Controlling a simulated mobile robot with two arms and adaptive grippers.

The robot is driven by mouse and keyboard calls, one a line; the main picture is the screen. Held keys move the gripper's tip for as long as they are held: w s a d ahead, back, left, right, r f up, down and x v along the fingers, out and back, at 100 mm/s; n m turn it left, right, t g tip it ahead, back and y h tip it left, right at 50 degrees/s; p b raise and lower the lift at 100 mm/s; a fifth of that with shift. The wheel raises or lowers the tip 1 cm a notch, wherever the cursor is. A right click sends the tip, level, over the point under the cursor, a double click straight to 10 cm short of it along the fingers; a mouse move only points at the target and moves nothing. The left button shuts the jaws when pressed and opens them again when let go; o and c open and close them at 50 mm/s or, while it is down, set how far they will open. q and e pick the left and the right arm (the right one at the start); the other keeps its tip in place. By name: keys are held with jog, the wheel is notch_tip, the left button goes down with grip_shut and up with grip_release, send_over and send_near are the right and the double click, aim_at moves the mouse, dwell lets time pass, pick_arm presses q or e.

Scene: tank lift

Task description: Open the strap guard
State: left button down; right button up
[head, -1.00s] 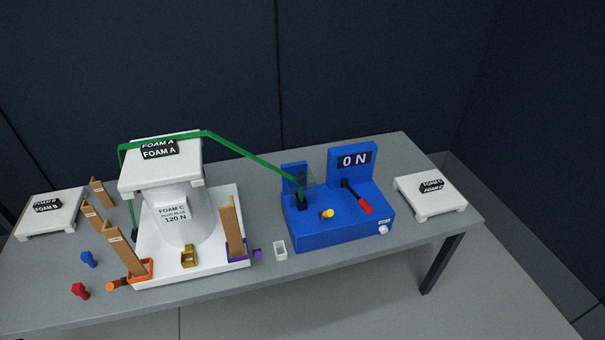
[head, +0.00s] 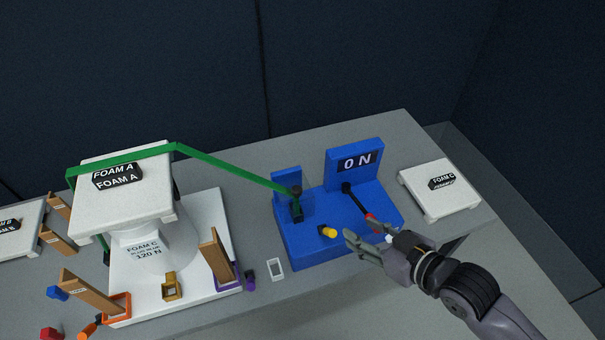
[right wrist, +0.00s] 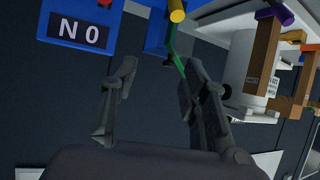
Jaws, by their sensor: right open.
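A blue unit (head: 300,248) sits on the table with a "0 N" display (head: 360,161), a yellow knob (head: 327,231) on its front, and a black lever with a red handle (head: 371,219). The green strap (head: 232,167) runs from the FOAM A block (head: 118,178) down to a black fitting (head: 296,206) on the unit. A faint clear panel beside this fitting may be the strap guard; its state is hard to tell. My right gripper (head: 360,233) is open and empty, just right of the yellow knob. The knob also shows in the right wrist view (right wrist: 177,11). My left gripper is out of view.
A white cylinder stands on a white base (head: 205,298) at left under FOAM A. Brown wedges (head: 213,260) stand around it. A small white frame (head: 276,269) lies before the blue unit. The FOAM C block (head: 440,190) is at right.

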jog(key=n+y, duration=0.1)
jog(key=y, duration=0.1)
send_near(299, 191)
jog(key=x, duration=0.8)
jog(key=shift+w+a+f+p, duration=0.1)
jog(key=shift+w+f+p, duration=0.1)
jog(key=shift+p, duration=0.15)
grip_shut()
dwell(0.5)
